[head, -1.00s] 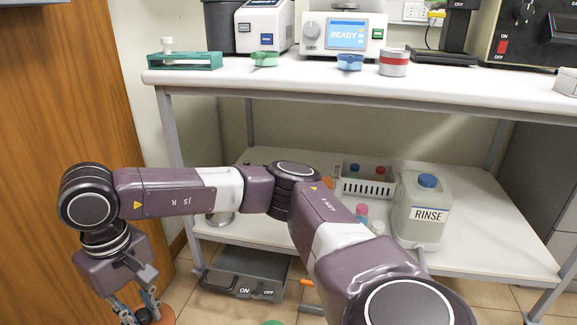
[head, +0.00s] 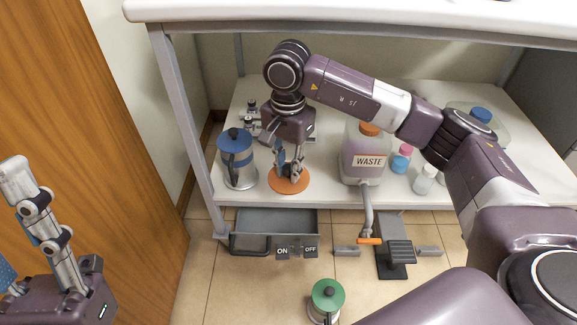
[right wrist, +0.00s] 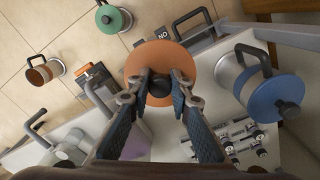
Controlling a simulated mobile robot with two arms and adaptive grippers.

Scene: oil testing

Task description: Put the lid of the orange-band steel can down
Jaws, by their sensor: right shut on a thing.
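My right gripper (head: 292,174) points down over the front of the lower shelf. It is shut on the black knob of the orange lid (head: 280,185). The lid also shows in the right wrist view (right wrist: 160,53), with the fingers on both sides of its knob. The lid looks level; I cannot tell whether it touches the shelf. An open steel can with an orange-brown band (right wrist: 37,75) stands on the floor in the right wrist view; I cannot make it out in the head view. My left gripper is partly in view at the left edge, its fingertips cut off.
A blue-lidded steel can (head: 238,168) stands just left of the lid. A WASTE jug (head: 361,165) stands to its right, beside small bottles (head: 401,162). A green-lidded can (head: 325,301) and a pedal (head: 395,255) are on the floor. A grey drawer (head: 275,222) is below the shelf edge.

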